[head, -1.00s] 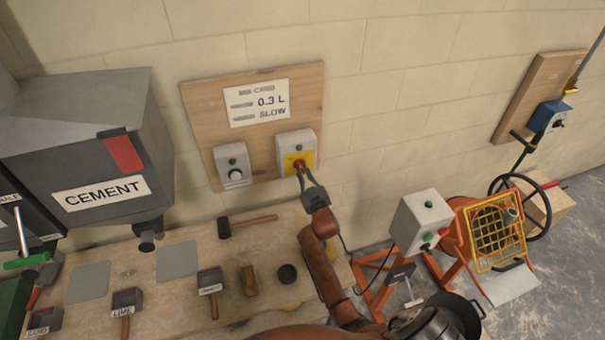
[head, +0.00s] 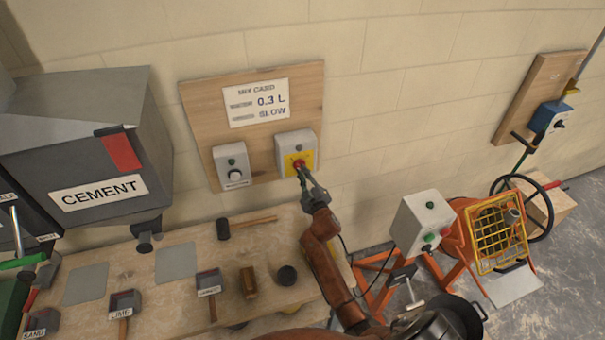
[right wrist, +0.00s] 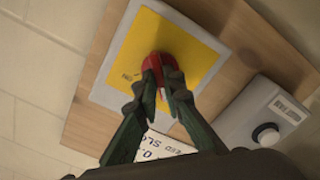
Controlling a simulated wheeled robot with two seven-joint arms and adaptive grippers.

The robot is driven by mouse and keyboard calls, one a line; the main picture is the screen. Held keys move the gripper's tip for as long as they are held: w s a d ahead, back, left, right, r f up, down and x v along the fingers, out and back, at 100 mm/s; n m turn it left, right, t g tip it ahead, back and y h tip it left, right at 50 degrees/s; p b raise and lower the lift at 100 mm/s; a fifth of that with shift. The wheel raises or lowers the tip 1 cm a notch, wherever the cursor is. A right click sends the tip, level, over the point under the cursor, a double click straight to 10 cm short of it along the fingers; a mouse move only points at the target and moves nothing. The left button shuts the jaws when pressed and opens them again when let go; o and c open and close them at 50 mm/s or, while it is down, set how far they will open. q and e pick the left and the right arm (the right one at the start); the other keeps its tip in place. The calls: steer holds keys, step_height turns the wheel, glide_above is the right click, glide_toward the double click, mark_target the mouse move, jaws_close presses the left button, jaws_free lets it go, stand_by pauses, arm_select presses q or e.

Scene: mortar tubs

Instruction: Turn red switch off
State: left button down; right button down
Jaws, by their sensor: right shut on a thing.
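The red switch (head: 299,163) is a red knob on a yellow plate (head: 291,169) on the front of a grey box (head: 296,143), which is fixed to a wooden wall board. My right gripper (head: 304,170) is at the switch, its fingers shut on the red knob. In the right wrist view the red knob (right wrist: 155,65) sits between the two fingertips (right wrist: 160,80), which hide part of it. Lettering shows on the yellow plate (right wrist: 190,50) beside the knob, partly covered. My left gripper is not in view.
A second grey box with a white knob (head: 236,175) is left of the switch box. A sign (head: 257,103) reads 0.3 L SLOW above. A hammer (head: 245,226), scoops and a dark cup (head: 287,275) lie on the bench below. An orange mixer (head: 490,235) stands right.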

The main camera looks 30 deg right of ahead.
steer(key=c, duration=2)
jaws_free()
steer(key=shift+c, duration=0.2)
steer(key=v, duration=1.2)
